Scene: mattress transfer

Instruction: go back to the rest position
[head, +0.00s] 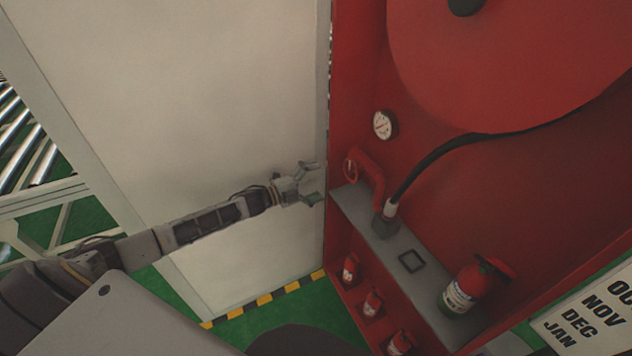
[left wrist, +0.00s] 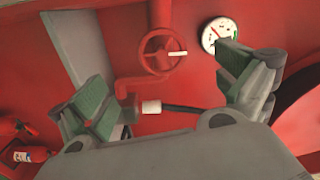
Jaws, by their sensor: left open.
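My left gripper (head: 312,181) reaches in from the left, in front of the white panel and close to the left edge of the red cabinet. Its fingers are spread and empty; the left wrist view shows both green-padded fingers (left wrist: 165,95) wide apart. Beyond them are a red valve wheel (left wrist: 163,55) and a red pipe (head: 371,180) inside the cabinet. The gripper appears apart from the valve. My right gripper is in neither view.
The red cabinet (head: 450,160) has a grey shelf (head: 408,262) with a fire extinguisher (head: 470,288); several small ones stand below. A gauge (head: 384,124) and black hose (head: 440,150) are above. A white panel (head: 200,90) stands left, with a roller conveyor (head: 28,150) beyond.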

